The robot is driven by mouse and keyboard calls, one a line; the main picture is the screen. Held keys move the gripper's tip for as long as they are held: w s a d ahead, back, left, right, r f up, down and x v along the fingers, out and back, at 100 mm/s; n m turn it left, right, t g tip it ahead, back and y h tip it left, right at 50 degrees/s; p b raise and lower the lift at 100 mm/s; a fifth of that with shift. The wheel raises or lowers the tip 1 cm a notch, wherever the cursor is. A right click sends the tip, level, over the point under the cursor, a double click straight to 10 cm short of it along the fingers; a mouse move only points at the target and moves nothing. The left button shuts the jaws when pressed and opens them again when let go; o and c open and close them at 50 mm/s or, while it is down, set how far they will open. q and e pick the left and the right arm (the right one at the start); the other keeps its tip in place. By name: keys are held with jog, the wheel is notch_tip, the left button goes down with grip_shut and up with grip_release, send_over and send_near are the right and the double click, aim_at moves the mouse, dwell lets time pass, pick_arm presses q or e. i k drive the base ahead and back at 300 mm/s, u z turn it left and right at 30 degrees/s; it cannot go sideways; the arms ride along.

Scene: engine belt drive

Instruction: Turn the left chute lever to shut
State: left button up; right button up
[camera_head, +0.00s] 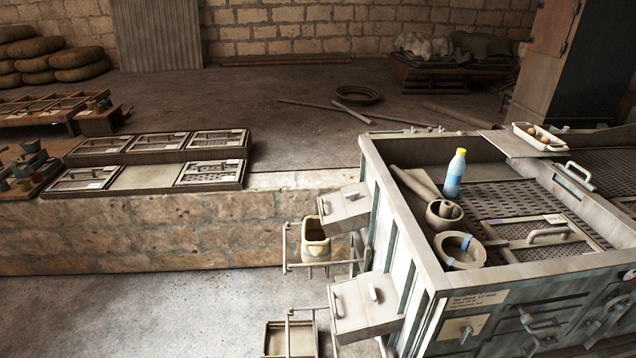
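Two box-like chutes stick out from the left side of the large machine: an upper chute (338,211) and a lower chute (352,318). A small lever-like handle (374,293) stands on the lower chute, and a similar small handle (351,196) is on the upper one. A knob-like lever (466,332) sits on the machine's front panel under a label plate (478,300). I cannot tell which of these is the left chute lever, or whether it is open or shut. Neither of my grippers shows in this view.
A yellowish container (315,240) stands on a rail below the upper chute; a shallow tray (277,340) is below the lower one. A blue bottle (455,175) and bowls (460,250) sit on the machine top (500,195). A stone wall (150,235) runs left.

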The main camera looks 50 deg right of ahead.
aim_at(352, 195)
jog(key=i, duration=2.75)
jog(key=z, duration=4)
jog(key=i, duration=0.5)
jog(key=u, duration=0.05)
